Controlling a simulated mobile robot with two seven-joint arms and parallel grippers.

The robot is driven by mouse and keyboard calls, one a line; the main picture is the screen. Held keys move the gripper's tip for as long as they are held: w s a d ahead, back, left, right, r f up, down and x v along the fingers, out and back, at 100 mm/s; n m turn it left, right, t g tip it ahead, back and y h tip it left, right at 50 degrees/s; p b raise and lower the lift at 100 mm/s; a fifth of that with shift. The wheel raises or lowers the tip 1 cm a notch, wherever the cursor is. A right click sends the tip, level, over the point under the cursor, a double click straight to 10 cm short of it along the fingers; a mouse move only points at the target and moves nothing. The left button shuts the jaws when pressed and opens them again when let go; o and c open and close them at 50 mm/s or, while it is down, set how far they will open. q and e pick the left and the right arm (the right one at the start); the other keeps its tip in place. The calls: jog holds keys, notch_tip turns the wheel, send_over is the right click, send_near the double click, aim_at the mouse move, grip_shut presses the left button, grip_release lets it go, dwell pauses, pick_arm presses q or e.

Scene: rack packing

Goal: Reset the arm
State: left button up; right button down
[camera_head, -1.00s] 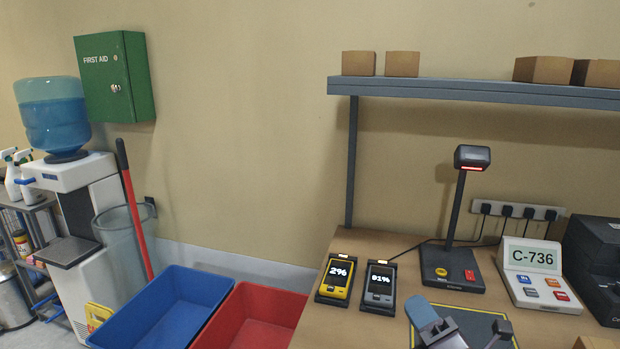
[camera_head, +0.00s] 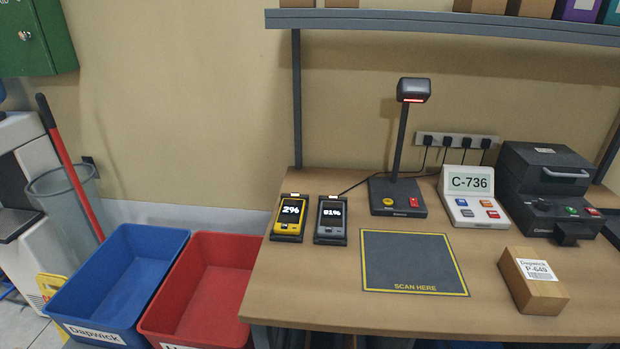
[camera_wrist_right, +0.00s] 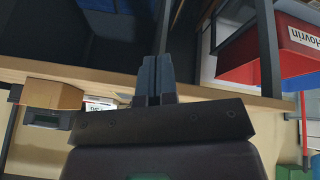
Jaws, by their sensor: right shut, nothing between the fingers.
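My right gripper (camera_wrist_right: 154,80) shows in the right wrist view, its two dark fingers side by side and shut with nothing between them. The wrist view is turned, with a table edge, a red bin (camera_wrist_right: 290,50) labelled Hovrin and a cardboard box (camera_wrist_right: 50,94) around the gripper. No gripper or arm of mine shows in the head view now, and my left gripper is not in either view.
The wooden bench (camera_head: 300,290) holds two phone-like devices, a scanner (camera_head: 412,90), a scan mat (camera_head: 410,262), a C-736 display (camera_head: 468,184), a printer (camera_head: 550,190) and a box labelled P-649 (camera_head: 535,285). Blue (camera_head: 80,310) and red (camera_head: 165,320) bins stand left of the bench.

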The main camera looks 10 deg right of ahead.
jog(key=w+f+t+y, duration=0.1)
jog(key=w+f+t, duration=0.3)
jog(key=f, duration=0.7)
jog(key=shift+a+t+y, duration=0.3)
jog(key=shift+a+t, duration=0.15)
jog(key=shift+t, duration=0.85)
dwell(2.5)
